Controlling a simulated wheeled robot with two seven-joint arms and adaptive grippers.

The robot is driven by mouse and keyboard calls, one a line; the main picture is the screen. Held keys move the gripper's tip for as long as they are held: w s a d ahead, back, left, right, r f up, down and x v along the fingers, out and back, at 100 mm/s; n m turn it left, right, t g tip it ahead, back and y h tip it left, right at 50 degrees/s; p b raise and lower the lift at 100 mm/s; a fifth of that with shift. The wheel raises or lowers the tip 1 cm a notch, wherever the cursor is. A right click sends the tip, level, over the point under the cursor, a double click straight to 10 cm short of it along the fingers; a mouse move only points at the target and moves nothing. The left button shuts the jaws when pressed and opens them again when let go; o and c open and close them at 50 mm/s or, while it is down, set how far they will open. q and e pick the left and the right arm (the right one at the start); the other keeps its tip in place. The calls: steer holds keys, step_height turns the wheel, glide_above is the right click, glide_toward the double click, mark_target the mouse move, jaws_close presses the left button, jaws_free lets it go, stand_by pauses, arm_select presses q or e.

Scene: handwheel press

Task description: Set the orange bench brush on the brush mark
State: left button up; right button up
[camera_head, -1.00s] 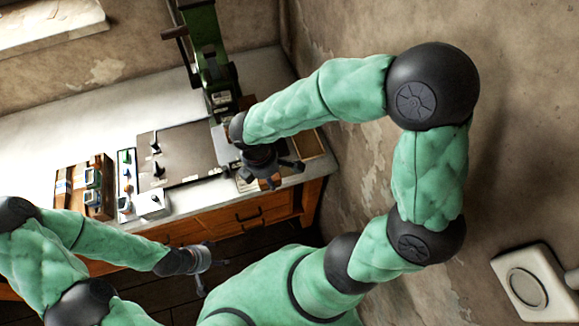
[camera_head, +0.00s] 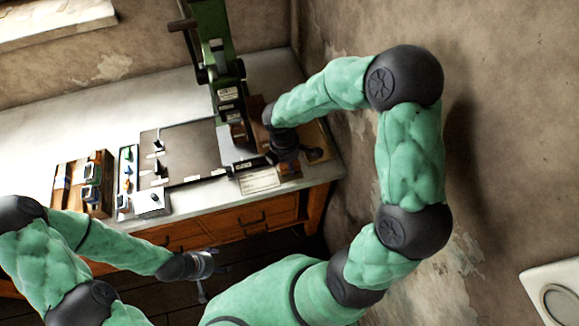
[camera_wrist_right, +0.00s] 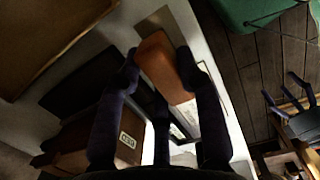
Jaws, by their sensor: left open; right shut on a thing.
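The orange bench brush (camera_wrist_right: 167,68) shows in the right wrist view as an orange block between the fingertips of my right gripper (camera_wrist_right: 158,70). That gripper is shut on it. In the head view my right gripper (camera_head: 288,152) is over the right end of the bench, beside the press, and hides most of the brush. A greyish rectangle (camera_wrist_right: 158,20) lies on the pale benchtop by the brush in the wrist view; I cannot tell whether it is the brush mark. My left gripper (camera_head: 205,268) is open and empty in front of the bench.
The green press (camera_head: 215,50) stands left of my right gripper. A white card (camera_head: 260,181) lies near the bench's front edge. A dark plate (camera_head: 185,150), a small-parts panel (camera_head: 128,175) and a wooden rack (camera_head: 85,183) are further left. A wall closes the right side.

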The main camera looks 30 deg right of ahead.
steer(key=shift+f, duration=0.85)
steer(key=shift+f+b, duration=0.15)
steer(key=shift+b, duration=0.15)
steer(key=o, duration=1.2)
steer(key=shift+a+r+p, duration=0.1)
steer(key=shift+r+p, duration=0.25)
steer(key=shift+r, duration=0.25)
steer(key=r+p, duration=0.1)
steer(key=r, duration=0.2)
steer(key=a+r+p, duration=0.1)
steer(key=r, duration=0.3)
steer(key=r+p, duration=0.2)
steer(key=r, duration=0.2)
steer(key=shift+w+a, duration=0.15)
steer(key=shift+w, duration=0.05)
